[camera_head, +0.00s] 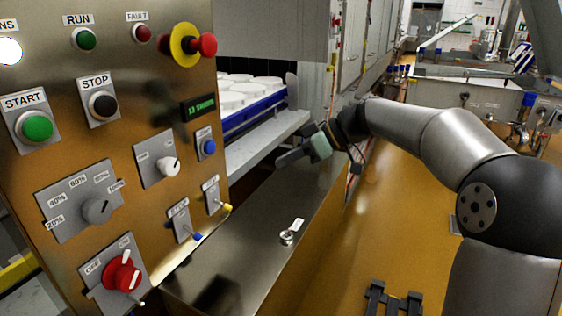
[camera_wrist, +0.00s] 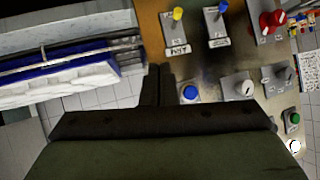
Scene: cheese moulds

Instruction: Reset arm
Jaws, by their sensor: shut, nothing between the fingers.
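My gripper (camera_head: 284,158) is at the middle of the head view, at the end of my grey arm, to the right of the control panel (camera_head: 150,118). Its fingers point left toward the panel and are shut with nothing between them. In the wrist view the dark closed fingers (camera_wrist: 158,84) stand at the centre, just left of a blue button (camera_wrist: 190,92). That blue button also shows on the panel in the head view (camera_head: 209,147). I cannot tell from these views exactly how far the fingertips are from the panel.
White cheese moulds (camera_head: 245,90) sit on a blue-edged conveyor (camera_head: 265,112) behind the panel. A steel cabinet top (camera_head: 262,225) lies below my gripper. The panel carries several buttons, knobs and toggles, including a red emergency stop (camera_head: 208,44). Open brown floor (camera_head: 385,215) lies to the right.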

